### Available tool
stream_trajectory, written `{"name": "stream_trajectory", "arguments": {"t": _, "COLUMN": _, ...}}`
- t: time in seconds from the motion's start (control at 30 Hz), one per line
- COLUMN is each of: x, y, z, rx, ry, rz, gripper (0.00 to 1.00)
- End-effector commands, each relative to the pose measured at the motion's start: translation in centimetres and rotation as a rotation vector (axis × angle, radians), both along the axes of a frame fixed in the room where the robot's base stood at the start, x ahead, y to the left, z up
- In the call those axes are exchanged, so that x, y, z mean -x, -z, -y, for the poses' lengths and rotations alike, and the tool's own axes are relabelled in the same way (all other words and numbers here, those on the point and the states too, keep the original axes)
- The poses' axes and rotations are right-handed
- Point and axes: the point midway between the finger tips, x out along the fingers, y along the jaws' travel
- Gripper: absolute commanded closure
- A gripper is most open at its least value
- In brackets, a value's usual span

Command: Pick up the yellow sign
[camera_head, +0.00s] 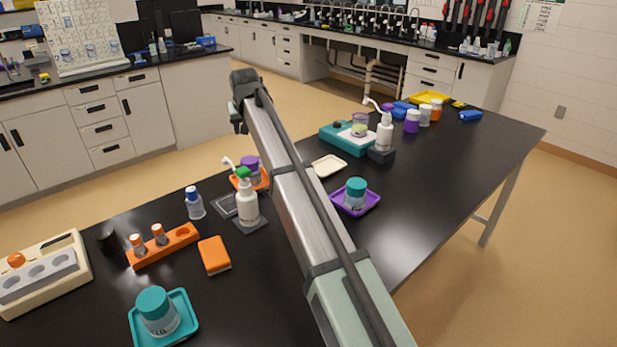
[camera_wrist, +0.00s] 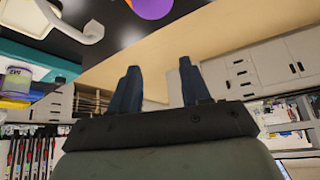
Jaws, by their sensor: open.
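I cannot make out a clear yellow sign in either view. In the head view, a flat yellow tray (camera_head: 429,97) and a small yellow item (camera_head: 459,104) lie at the far right end of the black table; the small item is too small to identify. My gripper (camera_wrist: 158,88) shows in the wrist view with its two dark fingers apart and nothing between them. In the head view my arm reaches up across the middle, and the fingers cannot be made out there.
The black table (camera_head: 440,180) holds a teal scale (camera_head: 341,137), a purple tray (camera_head: 371,200) with a teal-lidded jar (camera_head: 356,191), a white pump bottle (camera_head: 248,204), an orange rack (camera_head: 180,244) and a teal tray (camera_head: 187,301). The table's right front is bare.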

Motion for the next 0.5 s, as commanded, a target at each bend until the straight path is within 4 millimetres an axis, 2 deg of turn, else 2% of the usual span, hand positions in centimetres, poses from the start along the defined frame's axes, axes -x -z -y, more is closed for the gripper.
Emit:
{"name": "stream_trajectory", "arguments": {"t": 0.03, "x": -0.2, "y": -1.4, "z": -0.1, "rx": -0.001, "ry": 0.0, "rz": 0.002, "gripper": 0.53}}
{"name": "stream_trajectory", "arguments": {"t": 0.23, "x": -0.2, "y": -5.7, "z": -0.1, "rx": 0.0, "ry": -0.001, "rz": 0.001, "gripper": 0.53}}
{"name": "stream_trajectory", "arguments": {"t": 0.3, "x": -0.3, "y": -5.1, "z": 0.6, "rx": 0.04, "ry": -0.051, "rz": -0.003, "gripper": 0.53}}
{"name": "stream_trajectory", "arguments": {"t": 0.5, "x": -0.9, "y": -4.8, "z": 2.1, "rx": 0.143, "ry": -0.191, "rz": -0.011, "gripper": 0.53}}
